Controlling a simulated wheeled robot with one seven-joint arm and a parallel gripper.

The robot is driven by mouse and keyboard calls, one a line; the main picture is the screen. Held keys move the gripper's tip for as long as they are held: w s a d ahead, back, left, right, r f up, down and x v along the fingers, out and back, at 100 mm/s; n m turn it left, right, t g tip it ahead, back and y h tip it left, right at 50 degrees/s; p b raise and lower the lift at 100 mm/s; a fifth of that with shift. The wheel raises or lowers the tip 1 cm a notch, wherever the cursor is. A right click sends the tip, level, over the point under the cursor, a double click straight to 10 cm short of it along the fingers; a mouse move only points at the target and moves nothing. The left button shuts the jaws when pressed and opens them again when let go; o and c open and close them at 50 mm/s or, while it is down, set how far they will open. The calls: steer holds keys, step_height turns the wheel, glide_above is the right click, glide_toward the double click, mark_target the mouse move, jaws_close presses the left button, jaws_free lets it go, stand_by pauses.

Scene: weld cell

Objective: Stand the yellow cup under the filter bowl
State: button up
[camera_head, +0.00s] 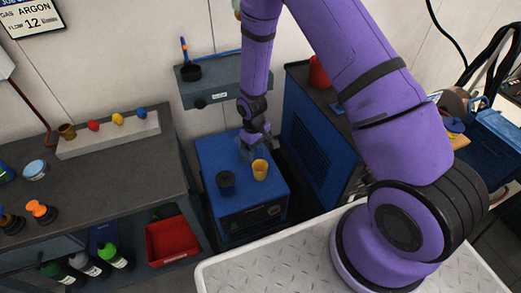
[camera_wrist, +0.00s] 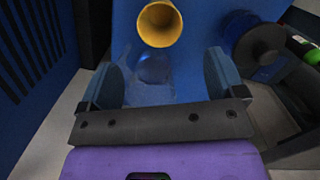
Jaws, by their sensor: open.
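The yellow cup (camera_head: 260,169) stands upright on top of the blue cabinet (camera_head: 214,155). In the wrist view the yellow cup (camera_wrist: 160,24) lies beyond the fingertips, mouth visible. My gripper (camera_head: 248,148) is low over the cabinet's rear part, behind the cup and apart from it. In the wrist view my gripper (camera_wrist: 164,70) has its two blue fingers spread, with no cup between them. A faint clear, bluish round shape (camera_wrist: 153,67) shows between the fingers; I cannot tell whether it is the filter bowl. I make out no other filter bowl.
A grey wall shelf (camera_head: 212,84) holds a black pot with a blue handle. A grey bench (camera_head: 100,185) is at left, a blue louvred machine (camera_head: 312,135) at right. The cabinet's front-right top is clear.

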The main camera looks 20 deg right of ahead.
steer(key=s+d+r+m+t, duration=0.1)
steer(key=s+d+r+t, duration=0.15)
steer(key=r, duration=1.45)
steer(key=s+d+r+m+t, duration=0.1)
steer(key=d+r+m, duration=0.15)
steer(key=r, duration=1.45)
steer(key=s+d+r+m+t, duration=0.1)
steer(key=s+r, duration=0.6)
steer(key=s, duration=0.4)
steer(key=s+d+r+t, duration=0.2)
steer(key=s+r, duration=0.6)
steer(key=s, duration=0.3)
steer(key=shift+d+r+m+y, duration=0.15)
steer(key=shift+d+m+y, duration=0.05)
steer(key=shift+m+y, duration=0.15)
steer(key=shift+o, duration=0.3)
steer(key=shift+s, duration=0.45)
